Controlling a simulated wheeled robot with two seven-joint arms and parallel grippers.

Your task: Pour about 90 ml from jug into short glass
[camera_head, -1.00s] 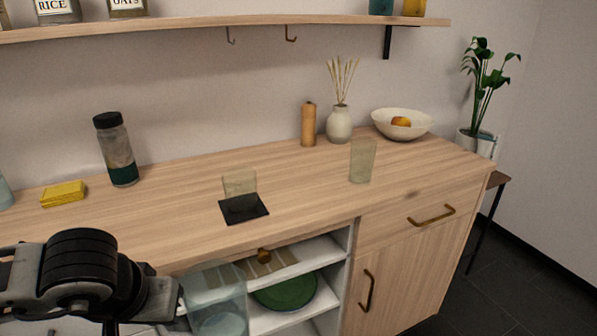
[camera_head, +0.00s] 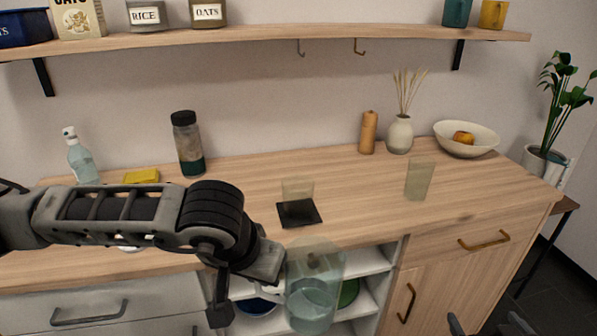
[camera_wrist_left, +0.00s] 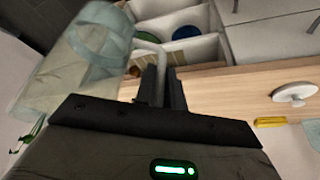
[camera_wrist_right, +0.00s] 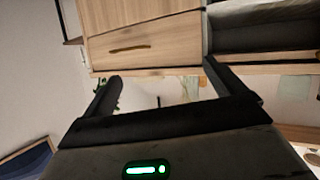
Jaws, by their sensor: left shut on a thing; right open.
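The jug (camera_head: 315,262) is clear, with pale bluish liquid in its lower part. It hangs roughly upright in front of the counter's edge and also shows large in the left wrist view (camera_wrist_left: 75,70). My left gripper (camera_wrist_left: 162,76) is shut on its handle; the grip is partly hidden in the head view. The short glass (camera_head: 298,188) is pale and see-through. It stands at the back part of a black square mat (camera_head: 300,214), beyond the jug. My right gripper (camera_wrist_right: 160,78) is open and empty; its fingertips show at the head view's bottom right (camera_head: 487,325).
A taller glass (camera_head: 419,181) stands to the right on the counter (camera_head: 360,215). Behind are a dark-lidded bottle (camera_head: 188,145), a wooden mill (camera_head: 368,133), a reed vase (camera_head: 399,136) and a bowl (camera_head: 470,142). Open shelves lie below the jug. Counter between the glasses is clear.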

